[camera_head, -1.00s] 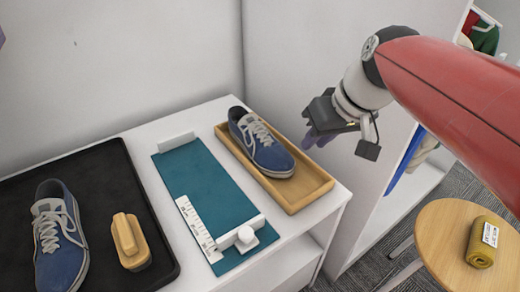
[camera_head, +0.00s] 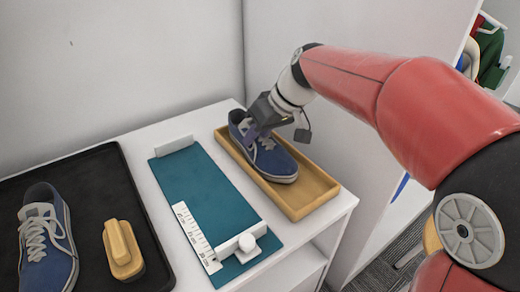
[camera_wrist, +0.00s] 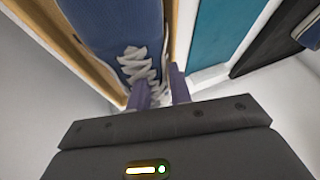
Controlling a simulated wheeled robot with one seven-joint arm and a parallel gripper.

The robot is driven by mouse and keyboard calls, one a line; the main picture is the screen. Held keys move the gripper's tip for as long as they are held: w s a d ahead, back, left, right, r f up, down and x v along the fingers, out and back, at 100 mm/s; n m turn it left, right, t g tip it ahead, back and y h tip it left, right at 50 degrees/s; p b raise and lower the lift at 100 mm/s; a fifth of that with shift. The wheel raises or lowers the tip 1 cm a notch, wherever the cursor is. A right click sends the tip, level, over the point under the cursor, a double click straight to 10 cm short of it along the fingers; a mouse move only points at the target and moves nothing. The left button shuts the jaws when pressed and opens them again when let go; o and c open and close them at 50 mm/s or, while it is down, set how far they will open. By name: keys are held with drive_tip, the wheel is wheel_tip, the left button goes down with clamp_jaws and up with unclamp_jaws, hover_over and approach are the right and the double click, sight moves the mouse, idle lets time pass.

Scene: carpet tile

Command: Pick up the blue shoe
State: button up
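One blue shoe (camera_head: 270,158) with white laces and a pale sole sits in a shallow wooden tray (camera_head: 303,205). My gripper (camera_head: 254,134) is low over its laces and hides part of its upper. In the wrist view, that blue shoe (camera_wrist: 108,28) runs up the picture. My gripper's two purple fingers (camera_wrist: 159,91) are apart, one by the laces and the other near the shoe's right edge. I cannot tell whether they touch it. A second blue shoe (camera_head: 45,235) with white laces lies on the black tray (camera_head: 97,170) at the left.
A teal board (camera_head: 195,185) with a white ruler and slider lies between the two trays. A wooden-handled brush (camera_head: 123,248) is beside the left shoe. All are on a white cabinet top against walls. A round wooden table is mostly hidden behind my arm.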

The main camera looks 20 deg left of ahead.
drive_tip(key=shift+a+f, duration=0.1)
drive_tip(key=shift+f, duration=0.1)
clamp_jaws()
drive_tip(key=shift+r, duration=0.1)
drive_tip(key=shift+r, duration=0.1)
